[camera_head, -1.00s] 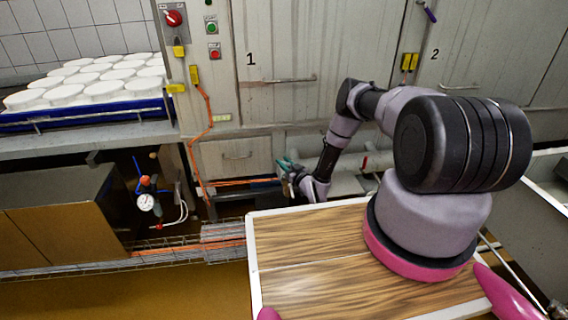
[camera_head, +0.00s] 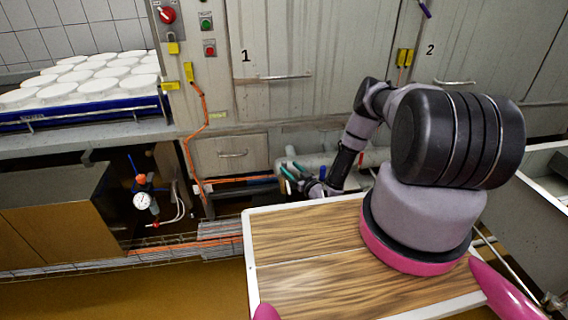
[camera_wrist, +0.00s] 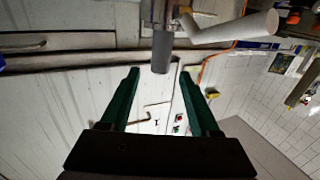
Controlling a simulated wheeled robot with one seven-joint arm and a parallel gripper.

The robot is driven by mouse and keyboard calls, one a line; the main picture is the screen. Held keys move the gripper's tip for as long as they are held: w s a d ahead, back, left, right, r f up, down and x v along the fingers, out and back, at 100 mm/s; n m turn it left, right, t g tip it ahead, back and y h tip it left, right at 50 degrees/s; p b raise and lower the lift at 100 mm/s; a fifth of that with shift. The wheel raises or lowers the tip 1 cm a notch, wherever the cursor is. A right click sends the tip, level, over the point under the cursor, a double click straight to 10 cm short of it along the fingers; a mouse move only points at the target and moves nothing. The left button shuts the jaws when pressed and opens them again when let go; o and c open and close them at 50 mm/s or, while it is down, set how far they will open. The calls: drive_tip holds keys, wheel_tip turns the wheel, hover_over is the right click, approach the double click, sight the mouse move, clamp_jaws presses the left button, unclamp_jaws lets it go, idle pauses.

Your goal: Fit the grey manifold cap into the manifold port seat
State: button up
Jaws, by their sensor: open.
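My gripper (camera_head: 293,168) is low in front of the cabinets in the head view, its teal fingers spread and pointing left. In the wrist view my gripper (camera_wrist: 160,74) is open, with nothing clasped between its green fingers. A short grey cylinder (camera_wrist: 161,54) shows just beyond and between the fingertips, under a metal fitting. It may be the manifold cap, but I cannot tell for sure. I cannot make out the port seat; the head view shows that area small and partly behind my arm.
A pale pipe (camera_wrist: 235,27) runs beside the metal fitting. A grey pipe (camera_head: 375,156) lies behind my forearm. A pressure gauge (camera_head: 141,201) stands left of my gripper. A blue tray (camera_head: 85,117) of white cheese moulds sits on the left counter. Cabinet fronts (camera_head: 300,50) close off the back.

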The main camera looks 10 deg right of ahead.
drive_tip(key=w+d+r+g+h, duration=0.15)
drive_tip(key=w+d+r, duration=0.3)
drive_tip(key=r, duration=0.45)
drive_tip(key=w+d+r+g+h, duration=0.1)
drive_tip(key=w+d+r+g, duration=0.15)
drive_tip(key=w+r, duration=0.55)
drive_tip(key=s+d+r+m+g+h, duration=0.1)
drive_tip(key=s+d+r+h, duration=0.15)
drive_tip(key=r, duration=1.05)
drive_tip(key=s+d+r+m+h, duration=0.1)
drive_tip(key=s+r+m, duration=0.15)
drive_tip(key=r, duration=1.15)
drive_tip(key=s+r+m+g+h, duration=0.1)
drive_tip(key=s+r+m+g, duration=0.1)
drive_tip(key=s+r, duration=1.4)
drive_tip(key=s+a+r+m+g+y, duration=0.1)
drive_tip(key=s+a, duration=0.2)
drive_tip(key=s, duration=0.9)
drive_tip(key=s+a+r+m+g+y, duration=0.1)
drive_tip(key=s+a+r+m, duration=0.1)
drive_tip(key=s, duration=1.1)
drive_tip(key=shift+a+g, duration=0.3)
drive_tip(key=shift+a, duration=0.3)
drive_tip(key=shift+w, duration=0.1)
